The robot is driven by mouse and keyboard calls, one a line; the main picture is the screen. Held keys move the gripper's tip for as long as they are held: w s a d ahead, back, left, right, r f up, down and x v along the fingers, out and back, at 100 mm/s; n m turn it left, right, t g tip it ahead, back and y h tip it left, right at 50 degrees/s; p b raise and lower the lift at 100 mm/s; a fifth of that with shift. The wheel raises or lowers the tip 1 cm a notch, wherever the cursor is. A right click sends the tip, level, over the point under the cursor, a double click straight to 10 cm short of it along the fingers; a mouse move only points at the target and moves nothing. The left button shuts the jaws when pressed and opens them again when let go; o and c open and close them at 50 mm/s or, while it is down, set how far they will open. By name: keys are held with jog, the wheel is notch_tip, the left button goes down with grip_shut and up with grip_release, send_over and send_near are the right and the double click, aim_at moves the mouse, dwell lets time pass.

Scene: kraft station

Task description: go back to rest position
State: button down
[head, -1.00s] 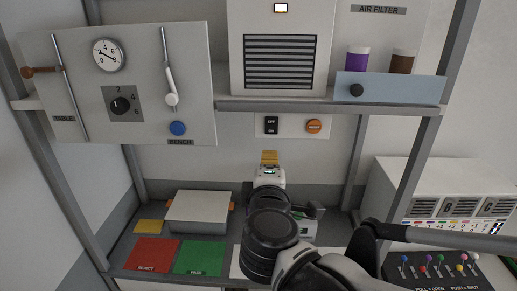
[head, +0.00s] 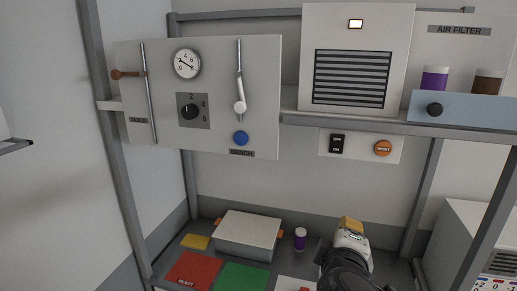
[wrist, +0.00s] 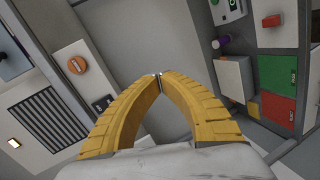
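My gripper (head: 350,228) shows at the lower right in the head view, raised in front of the bench, with my dark arm below it. In the wrist view its two yellow fingers (wrist: 158,76) meet at the tips, with nothing between them. It is shut and empty. The fingers touch nothing that I can see. A plain wall shows beyond the tips.
A grey-white box (head: 248,236), a purple-banded vial (head: 300,238), a red mat (head: 195,270) and a green mat (head: 243,276) are on the bench. Above are a gauge panel (head: 215,125), a vented unit (head: 352,78) and a shelf edge (head: 400,122). Rack posts (head: 108,150) frame the bench.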

jog(key=s+f+m+g+y+b, duration=0.1)
jog(key=s+f+m+g+b, duration=0.1)
jog(key=f+b, duration=0.7)
jog(key=s+f+m+g+y+b, duration=0.2)
jog(key=s+f+m+b, duration=0.3)
jog(key=f, duration=1.4)
jog(key=s+f+m+g+y+b, duration=0.2)
jog(key=s+f+m+b, duration=0.1)
jog(key=f+b, duration=1.1)
jog(key=shift+s+a+m, duration=0.3)
jog(key=shift+a+m, duration=0.05)
jog(key=shift+m, duration=0.25)
